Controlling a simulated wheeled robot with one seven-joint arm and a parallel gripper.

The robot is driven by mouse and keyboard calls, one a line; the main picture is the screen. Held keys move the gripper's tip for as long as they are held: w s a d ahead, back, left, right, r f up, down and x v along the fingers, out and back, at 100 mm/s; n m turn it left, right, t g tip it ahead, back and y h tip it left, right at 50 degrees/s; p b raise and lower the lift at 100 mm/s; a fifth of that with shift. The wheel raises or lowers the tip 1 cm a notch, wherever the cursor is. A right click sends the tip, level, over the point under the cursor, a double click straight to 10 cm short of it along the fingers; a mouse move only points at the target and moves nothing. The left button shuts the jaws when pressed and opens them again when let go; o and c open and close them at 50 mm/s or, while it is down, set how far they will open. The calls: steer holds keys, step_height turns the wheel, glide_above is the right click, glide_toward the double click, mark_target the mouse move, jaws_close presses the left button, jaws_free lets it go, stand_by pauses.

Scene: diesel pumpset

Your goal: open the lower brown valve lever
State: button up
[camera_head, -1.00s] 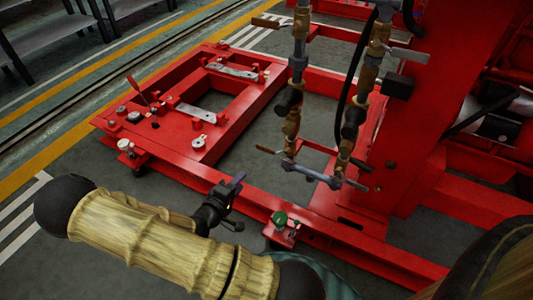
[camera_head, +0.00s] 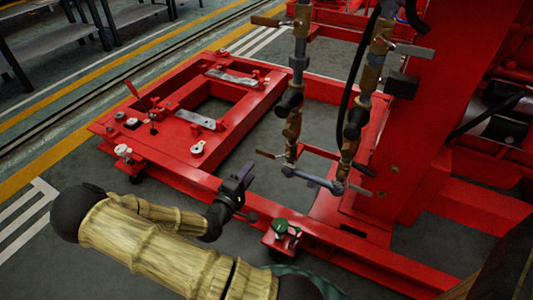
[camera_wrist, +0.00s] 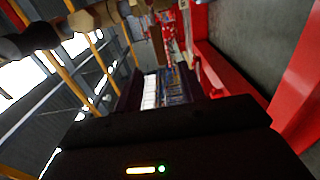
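The lower brown valve lever (camera_head: 268,154) sticks out to the left from the lower end of the left brass-and-grey pipe (camera_head: 292,125) in the head view. An upper brown lever (camera_head: 267,21) is higher on the same pipe. My gripper (camera_head: 246,172) is just left of and below the lower lever in the picture, apart from it. In the wrist view my gripper (camera_wrist: 165,80) is open, with a gap between its dark fingers. A brown bar (camera_wrist: 157,46), which looks like the lower lever, shows beyond the fingertips. Nothing is held.
A second pipe (camera_head: 352,120) with grey levers stands to the right, beside a red column (camera_head: 430,130). A grey cross pipe (camera_head: 312,179) joins the pipes low down. A red base frame (camera_head: 190,120) lies on the floor behind my gripper. A green-topped fitting (camera_head: 281,226) is below.

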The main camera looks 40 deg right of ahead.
mark_target(263, 154)
steer(key=b+x, duration=0.5)
steer(key=x, duration=0.6)
steer(key=shift+d+f, duration=0.1)
steer(key=shift+d, duration=0.1)
steer(key=shift+w+d, duration=0.25)
steer(key=shift+d, duration=0.15)
steer(key=shift+c, duration=0.4)
jaws_close()
